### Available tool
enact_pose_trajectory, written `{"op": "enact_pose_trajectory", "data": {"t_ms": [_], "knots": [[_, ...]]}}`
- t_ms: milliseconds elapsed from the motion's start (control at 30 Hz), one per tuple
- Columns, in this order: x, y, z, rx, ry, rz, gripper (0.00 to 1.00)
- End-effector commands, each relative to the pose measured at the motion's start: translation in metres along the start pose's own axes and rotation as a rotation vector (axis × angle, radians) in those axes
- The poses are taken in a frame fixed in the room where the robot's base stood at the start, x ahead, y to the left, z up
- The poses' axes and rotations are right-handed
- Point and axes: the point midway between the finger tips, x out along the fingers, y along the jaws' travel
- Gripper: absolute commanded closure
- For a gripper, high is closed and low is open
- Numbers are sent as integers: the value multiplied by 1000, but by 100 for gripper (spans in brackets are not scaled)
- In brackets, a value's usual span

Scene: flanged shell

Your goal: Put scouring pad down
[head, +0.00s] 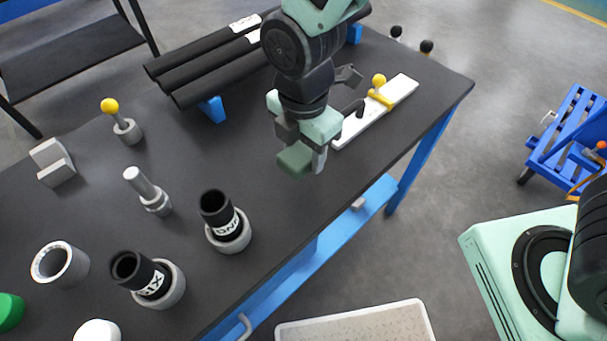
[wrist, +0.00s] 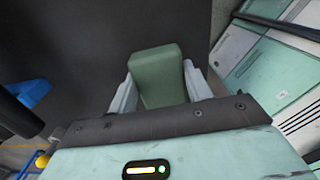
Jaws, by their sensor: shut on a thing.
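The scouring pad (head: 295,159) is a green block. My gripper (head: 305,158) is shut on it, above the dark table (head: 270,235) near its right edge. In the wrist view the pad (wrist: 158,76) sits between the two pale fingers of my gripper (wrist: 160,88), with the dark table top behind it. The pad's underside is hidden, and I cannot tell how far it is above the table.
A white board with a yellow-knobbed clamp (head: 378,108) lies right of my gripper. Black tubes (head: 215,62) lie behind it on blue supports. Grey holders with black cylinders (head: 222,220) stand front left. The table between is bare.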

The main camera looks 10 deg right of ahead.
Motion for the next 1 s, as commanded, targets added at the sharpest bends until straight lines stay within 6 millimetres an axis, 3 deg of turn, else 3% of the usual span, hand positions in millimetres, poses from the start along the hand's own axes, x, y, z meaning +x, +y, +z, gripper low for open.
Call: {"op": "enact_pose_trajectory", "data": {"t_ms": [100, 433, 1000], "knots": [[22, -1, 0, 0, 0, -4, 79], [61, -1, 0, 0, -1, -4, 79], [75, 0, 0, 2, 1, 1, 79]]}}
